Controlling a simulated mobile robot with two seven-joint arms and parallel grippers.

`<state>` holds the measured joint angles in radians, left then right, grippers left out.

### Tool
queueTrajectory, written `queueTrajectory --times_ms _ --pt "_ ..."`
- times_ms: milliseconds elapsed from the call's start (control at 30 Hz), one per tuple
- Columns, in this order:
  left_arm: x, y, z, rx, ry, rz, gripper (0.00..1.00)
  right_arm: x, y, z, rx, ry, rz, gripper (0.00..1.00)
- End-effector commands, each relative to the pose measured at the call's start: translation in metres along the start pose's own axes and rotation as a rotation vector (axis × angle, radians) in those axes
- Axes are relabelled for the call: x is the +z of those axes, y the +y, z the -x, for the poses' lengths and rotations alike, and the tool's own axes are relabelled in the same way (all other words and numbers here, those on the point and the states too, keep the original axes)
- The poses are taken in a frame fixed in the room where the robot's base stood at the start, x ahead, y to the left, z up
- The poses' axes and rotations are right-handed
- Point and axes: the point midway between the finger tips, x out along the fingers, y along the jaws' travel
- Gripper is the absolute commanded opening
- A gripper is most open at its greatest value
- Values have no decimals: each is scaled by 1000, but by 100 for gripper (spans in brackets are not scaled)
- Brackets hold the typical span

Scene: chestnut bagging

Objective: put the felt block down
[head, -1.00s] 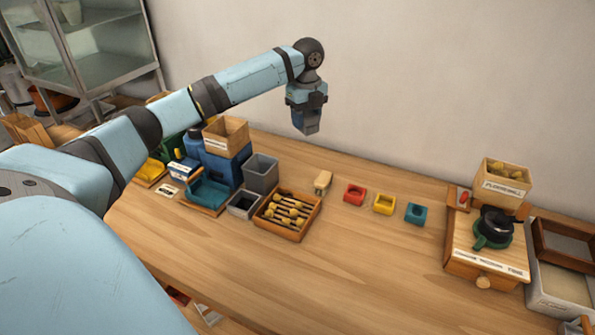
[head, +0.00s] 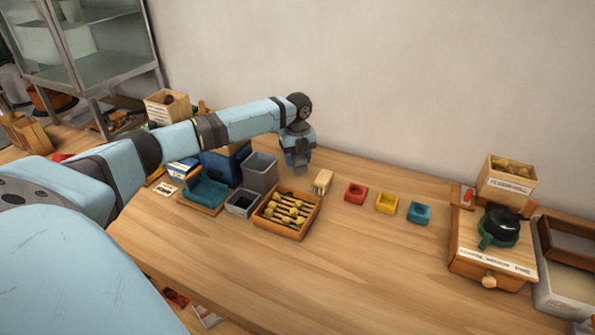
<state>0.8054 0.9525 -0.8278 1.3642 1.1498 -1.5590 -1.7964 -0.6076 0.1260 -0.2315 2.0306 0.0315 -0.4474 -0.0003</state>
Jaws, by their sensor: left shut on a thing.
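My left gripper (head: 299,160) is at the far side of the table, pointing down, behind the tool tray and left of a small beige block. It is shut on the felt block, which looks like a small dark grey piece (head: 300,168) between the fingers. The block is small and partly hidden by the fingers, and I cannot tell whether it touches the table. My right gripper is not in view.
A wooden tray of tools (head: 286,214) and a grey bin (head: 260,172) stand nearby. The beige block (head: 322,181) and red (head: 355,193), yellow (head: 387,203) and teal (head: 419,212) blocks form a row. The front table is clear.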

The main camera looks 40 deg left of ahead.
Motion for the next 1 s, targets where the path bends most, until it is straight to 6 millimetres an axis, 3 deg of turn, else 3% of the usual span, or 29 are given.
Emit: queueTrajectory --times_ms 167,400,800,833,900,1000 --pt "0 0 -12 1 0 0 6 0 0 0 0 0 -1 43" --pt "0 0 -45 1 0 1 6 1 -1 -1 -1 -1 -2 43" --pt "0 0 -50 0 -1 1 6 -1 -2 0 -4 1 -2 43" --pt "0 0 -50 0 -1 1 53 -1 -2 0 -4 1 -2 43" --pt "0 0 -50 0 -1 1 69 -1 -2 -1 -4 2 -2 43" --pt "0 0 -50 0 -1 1 71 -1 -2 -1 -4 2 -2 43"
